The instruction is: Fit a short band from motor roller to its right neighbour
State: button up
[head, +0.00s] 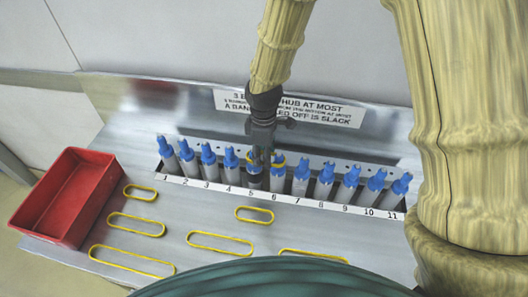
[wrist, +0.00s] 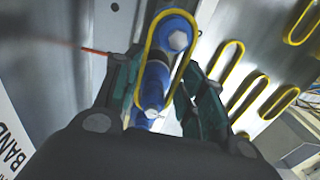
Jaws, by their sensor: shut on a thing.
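My gripper (head: 262,154) is over rollers 5 and 6 in the row, shut on a yellow band (head: 280,161). In the wrist view the gripper (wrist: 160,68) has a green-grey finger on each side of the band (wrist: 147,48). The band's far end passes around one blue hub (wrist: 178,40); its near end is by another blue hub (wrist: 152,113), partly hidden by my wrist. I cannot tell whether it is around that hub.
Several pale, blue-topped rollers fill the numbered row, close on both sides. A red bin (head: 66,196) stands at the left. Loose yellow bands lie in front, including a short one (head: 254,214) and a long one (head: 220,243). A sign (head: 330,113) is behind.

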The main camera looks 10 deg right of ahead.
jog(key=o, duration=0.9)
jog(key=shift+o, duration=0.2)
jog(key=shift+r, duration=0.1)
notch_tip(320, 180, up, 12)
